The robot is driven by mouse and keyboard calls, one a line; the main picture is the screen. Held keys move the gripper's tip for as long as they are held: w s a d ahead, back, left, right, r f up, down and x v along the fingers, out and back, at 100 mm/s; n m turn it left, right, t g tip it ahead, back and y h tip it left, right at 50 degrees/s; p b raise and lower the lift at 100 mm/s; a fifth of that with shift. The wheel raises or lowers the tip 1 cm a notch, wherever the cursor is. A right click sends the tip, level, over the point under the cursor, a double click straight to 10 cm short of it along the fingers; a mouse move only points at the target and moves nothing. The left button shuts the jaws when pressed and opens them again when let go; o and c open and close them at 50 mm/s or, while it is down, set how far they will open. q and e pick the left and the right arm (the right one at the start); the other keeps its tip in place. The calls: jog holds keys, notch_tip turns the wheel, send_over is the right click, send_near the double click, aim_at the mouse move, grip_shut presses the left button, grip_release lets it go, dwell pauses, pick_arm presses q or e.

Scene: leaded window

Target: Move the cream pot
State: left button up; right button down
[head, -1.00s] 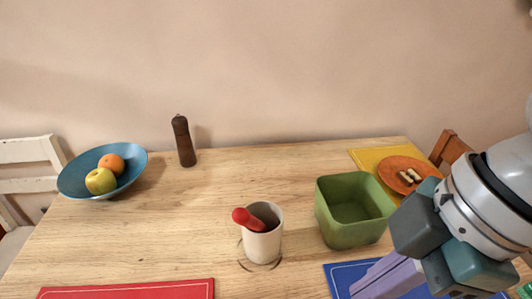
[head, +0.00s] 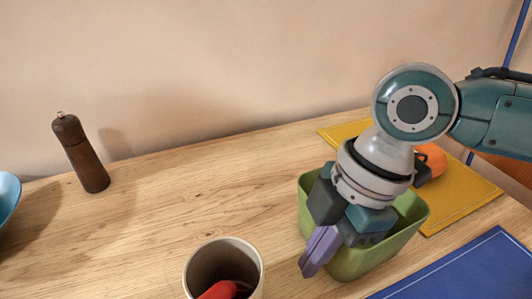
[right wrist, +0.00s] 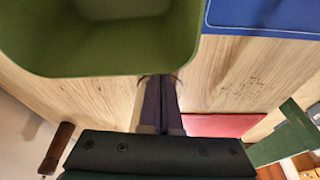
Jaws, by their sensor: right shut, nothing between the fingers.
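The cream pot (head: 256,262) stands upright on the wooden table at the bottom of the head view, its base cut off by the frame edge. A red handle (head: 222,291) shows in its mouth. My right gripper (head: 306,272) is shut and empty, to the right of the pot and apart from it in the picture. Its purple fingers point down to the left, in front of the green bin (head: 375,262). In the right wrist view the shut fingers (right wrist: 160,82) reach up beside the bin's wall; the pot is mostly hidden there. My left gripper is out of view.
A dark pepper mill (head: 82,155) stands at the back left, and a blue bowl (head: 7,200) shows at the left edge. A yellow mat (head: 460,190) and a blue mat (head: 470,272) lie to the right. The table's middle is clear.

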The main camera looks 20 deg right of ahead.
jog(key=shift+x, duration=1.2)
jog(key=a, duration=0.3)
jog(key=shift+w+a, duration=0.15)
jog(key=shift+w, duration=0.05)
jog(key=shift+a, duration=0.35)
jog(key=shift+r, duration=0.1)
